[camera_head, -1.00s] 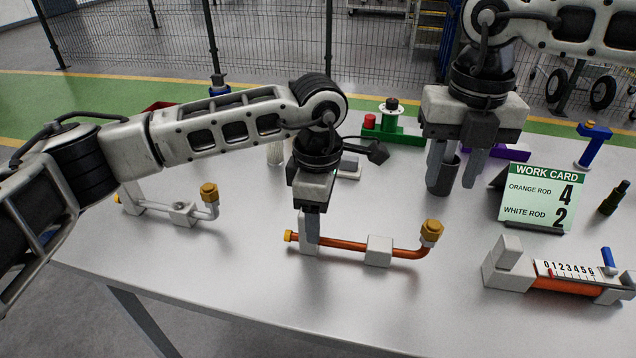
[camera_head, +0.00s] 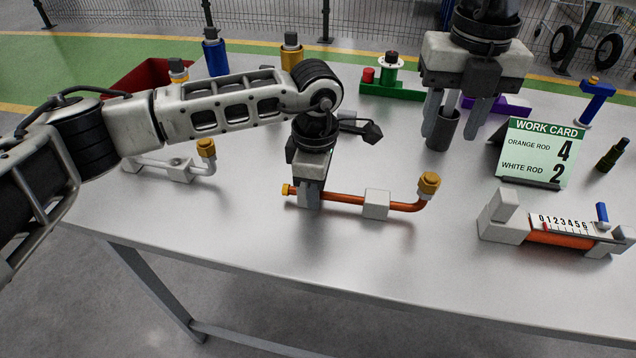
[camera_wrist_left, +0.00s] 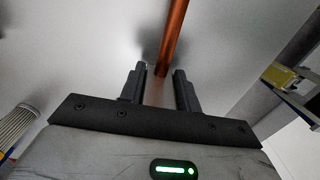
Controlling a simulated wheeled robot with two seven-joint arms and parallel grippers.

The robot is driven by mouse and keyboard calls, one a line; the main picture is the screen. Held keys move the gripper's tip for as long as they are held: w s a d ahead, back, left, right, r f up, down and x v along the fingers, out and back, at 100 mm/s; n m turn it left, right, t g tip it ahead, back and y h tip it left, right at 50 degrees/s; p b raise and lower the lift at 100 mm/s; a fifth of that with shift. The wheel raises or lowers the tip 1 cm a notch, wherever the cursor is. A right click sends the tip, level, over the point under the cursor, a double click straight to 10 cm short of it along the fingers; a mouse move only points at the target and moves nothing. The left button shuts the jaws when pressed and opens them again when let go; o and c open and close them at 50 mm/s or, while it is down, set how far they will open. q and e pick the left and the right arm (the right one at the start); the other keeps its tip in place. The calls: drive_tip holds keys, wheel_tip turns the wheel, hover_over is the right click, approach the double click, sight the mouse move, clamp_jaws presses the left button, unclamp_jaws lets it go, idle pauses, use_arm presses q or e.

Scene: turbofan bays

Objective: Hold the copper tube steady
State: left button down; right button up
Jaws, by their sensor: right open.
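The copper tube (camera_head: 345,199) runs left to right near the table's front, with a brass nut at its left end, a grey block on it and a bent-up right end with a brass cap (camera_head: 429,183). My left gripper (camera_head: 310,198) points down over the tube's left part. In the left wrist view, the copper tube (camera_wrist_left: 173,35) runs in between its two fingertips (camera_wrist_left: 160,74), with a gap showing on each side, so the fingers look open around it. Their contact with the tube is hard to see. My right gripper (camera_head: 455,122) hangs open and empty near a dark grey cup (camera_head: 443,136).
A grey tube fixture (camera_head: 180,169) is left of the copper tube. A scale block with an orange rod (camera_head: 561,240) is at right, behind it a work card (camera_head: 537,152) reading orange rod 4, white rod 2. Green (camera_head: 390,90) and purple (camera_head: 510,107) bases stand behind.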

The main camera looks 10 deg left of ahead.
sight(431, 178)
wheel_tip(431, 178, down, 10)
drive_tip(key=n, duration=0.4)
drive_tip(key=shift+r+n, duration=0.15)
drive_tip(key=shift+n, duration=0.25)
idle(0.4)
drive_tip(key=shift+c, duration=0.3)
drive_tip(key=c, duration=0.9)
